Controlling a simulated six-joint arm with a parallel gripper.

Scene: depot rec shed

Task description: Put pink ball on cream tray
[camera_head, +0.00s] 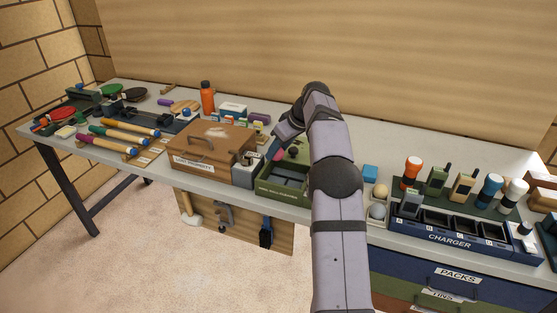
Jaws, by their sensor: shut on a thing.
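My gripper (276,151) is left of my arm, over the back of the green open box (283,196). It looks shut on a small pink thing that I take for the pink ball (281,154); it is small and partly covered by the fingers. I cannot tell whether the ball is clear of the box.
A brown lost-property case (205,163) stands left of the green box. Pens and paddles lie at the left.

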